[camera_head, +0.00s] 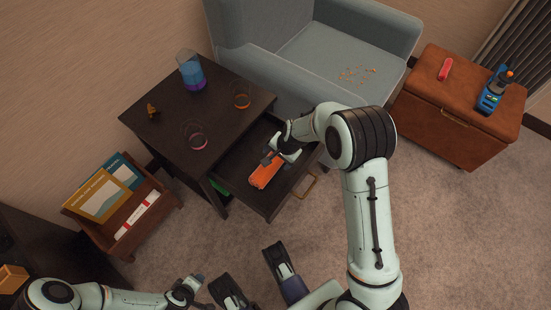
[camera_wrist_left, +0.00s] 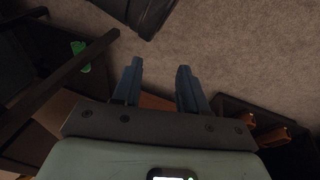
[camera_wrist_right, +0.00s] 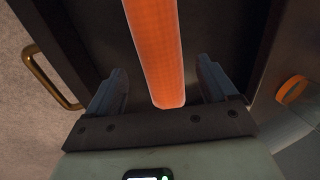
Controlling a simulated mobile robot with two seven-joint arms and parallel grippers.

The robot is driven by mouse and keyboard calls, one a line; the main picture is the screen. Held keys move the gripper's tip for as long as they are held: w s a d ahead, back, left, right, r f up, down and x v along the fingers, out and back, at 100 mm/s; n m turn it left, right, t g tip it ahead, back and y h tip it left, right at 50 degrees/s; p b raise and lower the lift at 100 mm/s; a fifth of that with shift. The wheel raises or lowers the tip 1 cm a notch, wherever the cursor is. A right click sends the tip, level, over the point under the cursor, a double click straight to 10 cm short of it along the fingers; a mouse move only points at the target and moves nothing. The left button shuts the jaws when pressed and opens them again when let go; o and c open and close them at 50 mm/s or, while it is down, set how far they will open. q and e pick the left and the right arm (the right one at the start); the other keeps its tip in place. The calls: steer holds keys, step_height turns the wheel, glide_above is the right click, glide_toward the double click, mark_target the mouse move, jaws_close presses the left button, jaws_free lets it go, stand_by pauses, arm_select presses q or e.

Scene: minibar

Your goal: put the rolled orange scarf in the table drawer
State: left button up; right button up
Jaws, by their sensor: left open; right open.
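The rolled orange scarf (camera_head: 265,172) lies inside the open table drawer (camera_head: 238,194). In the right wrist view the scarf (camera_wrist_right: 156,45) runs lengthwise between the two fingers, with clear gaps on both sides. My right gripper (camera_head: 275,160) is open over the drawer at the scarf's near end; the same gripper (camera_wrist_right: 160,92) fills the lower part of its wrist view. The drawer's brass handle (camera_wrist_right: 50,78) shows at left there. My left gripper (camera_wrist_left: 158,88) is open and empty over the floor, away from the table; in the head view it shows at the lower left (camera_head: 197,285).
The dark table (camera_head: 170,115) carries a blue-and-purple pitcher (camera_head: 190,72) and glasses. A magazine rack (camera_head: 95,225) stands at left, a grey armchair (camera_head: 330,55) behind, and a brown leather ottoman (camera_head: 440,120) at right. The carpet in front is mostly free.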

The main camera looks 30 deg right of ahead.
arm_select(q)
steer(key=shift+g+h, duration=0.3)
steer(key=shift+g, duration=0.3)
steer(key=s+d+r+p, duration=0.2)
steer(key=s, duration=0.1)
steer(key=shift+s+r, duration=0.3)
steer(key=shift+r, duration=0.05)
arm_select(e)
steer(key=v, duration=0.6)
steer(key=shift+r, duration=0.25)
steer(key=shift+s, duration=0.15)
